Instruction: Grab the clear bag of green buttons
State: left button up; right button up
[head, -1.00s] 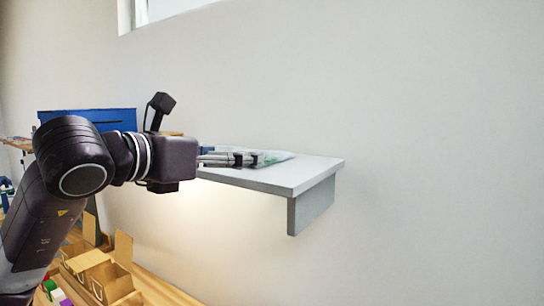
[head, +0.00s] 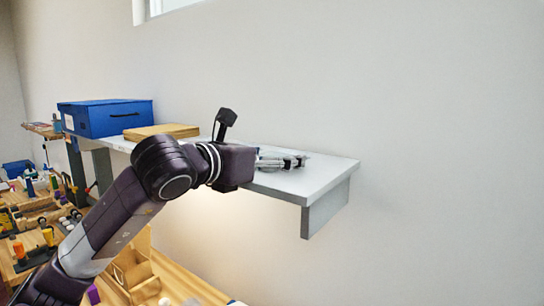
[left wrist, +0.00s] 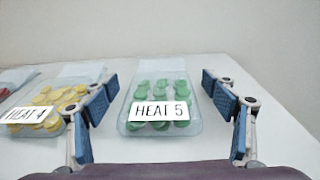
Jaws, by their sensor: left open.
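The clear bag of green buttons (left wrist: 160,95) lies flat on the shelf in the left wrist view, with a white label reading "HEAT 5" across it. My left gripper (left wrist: 162,108) is open, with one blue-padded finger on each side of this bag and nothing gripped. In the head view my left gripper (head: 285,162) is low over the right part of the grey shelf (head: 325,173); the bag is mostly hidden there behind the fingers. My right gripper is in neither view.
A clear bag of yellow buttons (left wrist: 50,105), labelled "HEAT 4", lies just left of the left finger. A blue box (head: 105,117) and a flat tan box (head: 162,131) sit farther left on the shelf. A cluttered wooden counter lies below.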

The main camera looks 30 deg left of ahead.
pick_arm(q)
jog(key=shift+s, duration=0.1)
jog(key=shift+c, duration=0.9)
jog(key=c, duration=1.1)
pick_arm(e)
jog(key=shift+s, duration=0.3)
